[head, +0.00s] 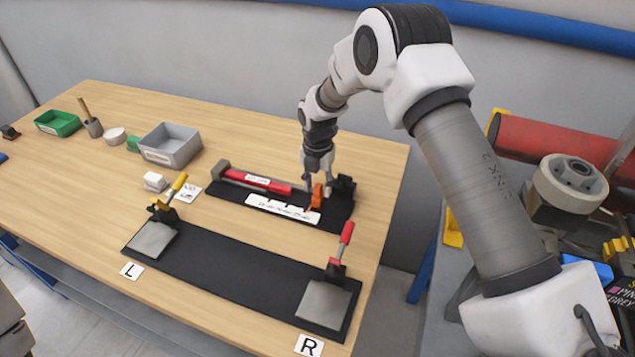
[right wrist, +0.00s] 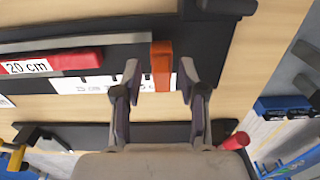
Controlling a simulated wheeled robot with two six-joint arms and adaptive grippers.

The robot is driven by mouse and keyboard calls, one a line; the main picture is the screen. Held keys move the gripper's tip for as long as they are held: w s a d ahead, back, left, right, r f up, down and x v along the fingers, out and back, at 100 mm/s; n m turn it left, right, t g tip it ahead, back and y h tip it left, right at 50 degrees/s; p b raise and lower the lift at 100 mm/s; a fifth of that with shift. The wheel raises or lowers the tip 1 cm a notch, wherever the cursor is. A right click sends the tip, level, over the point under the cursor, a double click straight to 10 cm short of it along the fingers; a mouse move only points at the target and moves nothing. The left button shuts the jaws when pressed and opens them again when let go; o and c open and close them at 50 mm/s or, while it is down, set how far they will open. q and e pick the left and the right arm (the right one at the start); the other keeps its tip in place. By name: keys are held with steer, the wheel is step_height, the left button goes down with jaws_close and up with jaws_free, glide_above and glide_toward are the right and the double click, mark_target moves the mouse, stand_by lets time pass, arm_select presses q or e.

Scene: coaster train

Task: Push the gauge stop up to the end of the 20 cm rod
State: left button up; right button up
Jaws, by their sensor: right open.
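The gauge stop is an orange block (head: 317,194) on the black gauge board (head: 228,198); it also shows in the right wrist view (right wrist: 161,66). The red rod (head: 276,187) lies along the gauge to its left; in the right wrist view the rod (right wrist: 85,60) carries a "20 cm" label. A clear gap separates the rod's right end from the stop. My right gripper (head: 317,186) points down at the stop. In the right wrist view its open fingers (right wrist: 159,72) stand on either side of the stop, with space visible on both sides. My left gripper is not in view.
A white scale strip (head: 283,208) lies before the rod. A black block (head: 343,186) stands at the gauge's right end. In front is a long black board with a yellow-handled clamp (head: 166,206) and red-handled clamp (head: 340,252). A grey bin (head: 171,146) stands behind left.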

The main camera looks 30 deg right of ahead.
steer(key=shift+s+r, duration=0.15)
steer(key=shift+s, duration=0.05)
steer(key=shift+c, duration=0.6)
steer(key=shift+s+r, duration=0.1)
jaws_close()
steer(key=w+a+b, duration=0.1)
steer(key=w+a, duration=0.3)
steer(key=w, duration=0.1)
steer(key=shift+a, duration=0.35)
steer(key=shift+d, duration=0.1)
jaws_free()
steer(key=shift+o, duration=0.6)
steer(key=shift+w+d+f, duration=0.1)
steer(key=shift+w+f, duration=0.1)
step_height(320, 180, up, 12)
